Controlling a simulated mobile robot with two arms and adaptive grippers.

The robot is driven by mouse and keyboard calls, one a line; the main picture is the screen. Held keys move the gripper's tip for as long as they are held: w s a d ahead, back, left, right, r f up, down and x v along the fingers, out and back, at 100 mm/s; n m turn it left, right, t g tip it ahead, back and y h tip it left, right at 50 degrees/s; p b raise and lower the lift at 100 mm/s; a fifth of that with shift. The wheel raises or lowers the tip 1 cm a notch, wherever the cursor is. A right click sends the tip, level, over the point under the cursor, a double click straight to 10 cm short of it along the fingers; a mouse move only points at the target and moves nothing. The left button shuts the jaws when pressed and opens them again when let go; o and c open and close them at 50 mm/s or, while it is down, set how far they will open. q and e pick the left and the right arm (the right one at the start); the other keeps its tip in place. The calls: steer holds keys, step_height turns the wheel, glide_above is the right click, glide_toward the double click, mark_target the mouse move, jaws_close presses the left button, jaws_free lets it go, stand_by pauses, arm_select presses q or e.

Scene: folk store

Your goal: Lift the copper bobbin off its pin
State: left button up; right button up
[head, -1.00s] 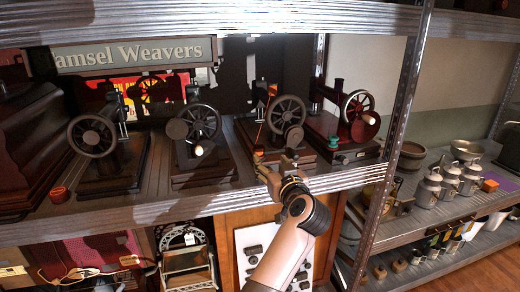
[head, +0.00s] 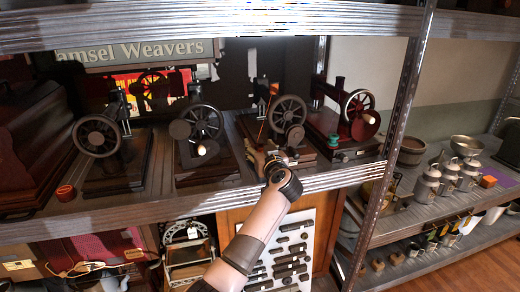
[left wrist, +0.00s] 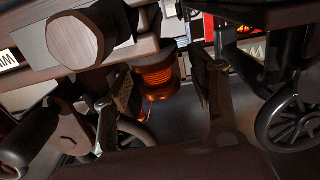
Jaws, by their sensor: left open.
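The copper bobbin (left wrist: 158,76) shows in the left wrist view, wound with shiny orange-copper thread, with a strand hanging below it. In the head view, an orange spot high on the third sewing machine (head: 273,89) appears to be the same bobbin. My left gripper (left wrist: 160,92) is open, with one finger on each side of the bobbin in the picture; contact cannot be judged. In the head view, my left gripper (head: 268,161) is at the foot of that machine, small and partly hidden by its own wrist. The pin is not clearly visible. My right gripper is not in view.
Other dark sewing machines with handwheels (head: 98,136) stand on the same metal shelf (head: 160,209). A machine with a red wheel and a green spool (head: 333,141) is close on the right. A metal upright (head: 395,130) and milk cans (head: 428,186) are farther right.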

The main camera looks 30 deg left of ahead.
arm_select(q)
steer(key=shift+d, duration=0.1)
steer(key=shift+c, duration=0.4)
steer(key=shift+c, duration=0.7)
steer(key=c, duration=1)
steer(key=shift+r, duration=0.1)
steer(key=shift+r, duration=0.6)
step_height(320, 180, up, 2)
steer(key=shift+r+b, duration=0.15)
steer(key=shift+b, duration=0.5)
steer(key=b+v, duration=0.1)
steer(key=v, duration=0.5)
steer(key=b+v, duration=0.1)
steer(key=v, duration=0.5)
steer(key=f+b+v, duration=0.1)
steer(key=v, duration=0.5)
steer(key=shift+b, duration=0.3)
